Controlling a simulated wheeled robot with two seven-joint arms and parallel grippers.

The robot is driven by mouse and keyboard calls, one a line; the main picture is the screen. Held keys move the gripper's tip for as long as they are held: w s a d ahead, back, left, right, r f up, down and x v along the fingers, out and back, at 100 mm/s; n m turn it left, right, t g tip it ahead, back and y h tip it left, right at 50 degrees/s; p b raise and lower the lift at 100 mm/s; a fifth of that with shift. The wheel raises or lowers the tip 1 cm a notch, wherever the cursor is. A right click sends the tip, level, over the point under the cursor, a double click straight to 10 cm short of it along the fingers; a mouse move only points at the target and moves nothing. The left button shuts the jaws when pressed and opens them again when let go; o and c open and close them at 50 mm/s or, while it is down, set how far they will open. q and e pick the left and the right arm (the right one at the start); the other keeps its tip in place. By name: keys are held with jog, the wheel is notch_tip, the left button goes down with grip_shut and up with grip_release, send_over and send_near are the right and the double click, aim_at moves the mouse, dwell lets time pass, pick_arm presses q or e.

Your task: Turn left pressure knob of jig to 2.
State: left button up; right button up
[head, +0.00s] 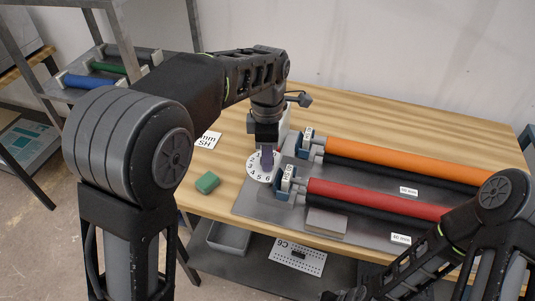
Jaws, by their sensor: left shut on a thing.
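The jig (251,208) is a grey plate on the wooden table, carrying an orange roller (400,158) and a red roller (370,199). A white numbered dial (253,173) sits at its left end, with some of its numerals showing along the left and lower rim. My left gripper (267,158) points down over the dial and is shut on the knob at its centre. The gripper hides most of the knob and any pointer, so I cannot read its setting. My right gripper (345,295) is only partly in view at the bottom edge, low and apart from the jig; its jaws are unclear.
A green block (207,182) and a white printed card (209,140) lie left of the dial. A grey bin (228,238) and a perforated plate (298,256) are on the lower shelf. A rack (66,91) with rollers stands at left. The table behind the rollers is clear.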

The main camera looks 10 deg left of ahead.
pick_arm(q)
grip_shut()
jog(key=shift+m, duration=0.4)
jog(key=shift+m+p, duration=0.55)
jog(key=shift+m, duration=0.65)
jog(key=m, duration=0.4)
jog(key=shift+p, duration=0.35)
jog(key=m, duration=0.6)
jog(key=shift+s, duration=0.1)
jog(key=m, duration=0.4)
jog(key=shift+m, duration=0.3)
